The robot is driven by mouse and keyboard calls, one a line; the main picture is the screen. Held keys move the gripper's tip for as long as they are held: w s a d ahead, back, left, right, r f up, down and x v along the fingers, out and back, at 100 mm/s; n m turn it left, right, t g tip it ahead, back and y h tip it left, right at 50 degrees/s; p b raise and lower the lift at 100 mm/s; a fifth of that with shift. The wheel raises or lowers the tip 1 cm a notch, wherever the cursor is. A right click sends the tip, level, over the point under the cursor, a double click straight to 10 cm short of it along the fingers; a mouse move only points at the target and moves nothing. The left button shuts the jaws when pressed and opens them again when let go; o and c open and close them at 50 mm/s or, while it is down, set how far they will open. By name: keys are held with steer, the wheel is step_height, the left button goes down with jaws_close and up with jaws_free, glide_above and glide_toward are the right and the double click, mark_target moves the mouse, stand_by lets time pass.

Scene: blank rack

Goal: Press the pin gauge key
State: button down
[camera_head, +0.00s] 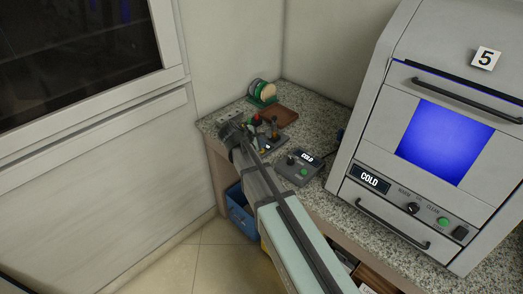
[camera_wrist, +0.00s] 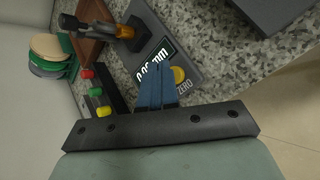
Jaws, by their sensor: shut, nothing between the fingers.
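The gauge (camera_wrist: 193,55) is a grey base with a lit display (camera_wrist: 153,62) reading what looks like 0.00 mm. A round yellow key (camera_wrist: 180,75) sits beside the word ZERO on its face. An upright post with an orange part (camera_wrist: 127,33) stands at the gauge's far end. My gripper (camera_wrist: 161,74) shows two blue fingers, shut and empty, over the gauge face between display and yellow key. The fingers partly cover the key's left side; I cannot tell whether they touch it. In the head view the gauge (camera_head: 272,143) is partly hidden behind my arm.
A dark strip with red, yellow and green knobs (camera_wrist: 97,91) lies left of the gauge. Beyond it are a rack of discs (camera_head: 262,92) and a brown board (camera_head: 279,116). A COLD control box (camera_head: 298,167) and a large machine (camera_head: 430,130) stand to the right.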

steer(key=shift+r, duration=0.25)
steer(key=shift+r, duration=2.5)
